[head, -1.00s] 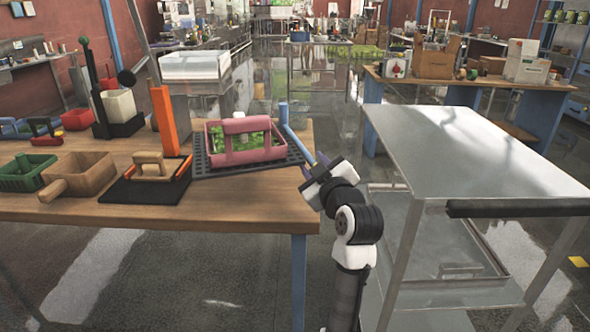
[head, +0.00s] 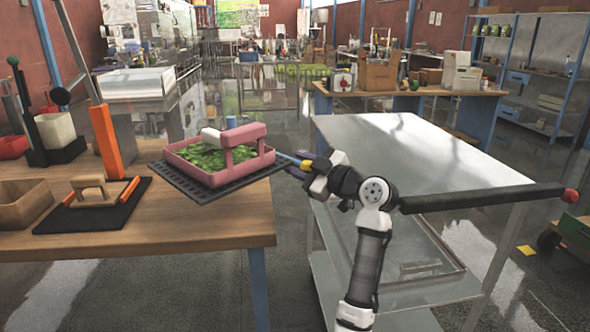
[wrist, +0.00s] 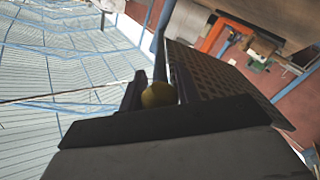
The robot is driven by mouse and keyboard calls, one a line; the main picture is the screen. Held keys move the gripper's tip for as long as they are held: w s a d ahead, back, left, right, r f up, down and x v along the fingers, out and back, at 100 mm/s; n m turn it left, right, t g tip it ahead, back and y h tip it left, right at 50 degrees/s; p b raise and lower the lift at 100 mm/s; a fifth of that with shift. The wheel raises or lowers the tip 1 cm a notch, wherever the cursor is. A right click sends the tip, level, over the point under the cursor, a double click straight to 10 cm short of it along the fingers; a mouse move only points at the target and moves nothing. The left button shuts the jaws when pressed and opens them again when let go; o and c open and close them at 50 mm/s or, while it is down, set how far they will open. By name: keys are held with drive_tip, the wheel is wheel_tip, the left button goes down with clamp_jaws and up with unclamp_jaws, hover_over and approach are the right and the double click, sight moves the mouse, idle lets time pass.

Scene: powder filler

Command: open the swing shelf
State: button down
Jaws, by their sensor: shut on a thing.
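The swing shelf is a dark perforated plate (head: 240,186) at the right end of the wooden table, turned at an angle to the table's front edge. It carries a pink basket (head: 205,181) filled with green material. The plate also shows in the wrist view (wrist: 215,85). My gripper (head: 300,164) is at the shelf's right side, at the end of a blue handle bar (head: 286,158). In the wrist view, my jaws (wrist: 157,95) are closed around a rounded yellow end piece (wrist: 160,94), beside the plate. The shelf's pivot cannot be made out.
The wooden table (head: 190,228) holds an orange upright lever (head: 105,140), a black mat (head: 55,220) and a wooden box (head: 22,202). A metal cart (head: 420,150) with a black push bar (head: 480,198) stands close on the right. Floor shows between table and cart.

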drive_tip(key=shift+w, duration=0.1)
idle(0.4)
drive_tip(key=c, duration=1)
unclamp_jaws()
drive_tip(key=shift+c, duration=0.2)
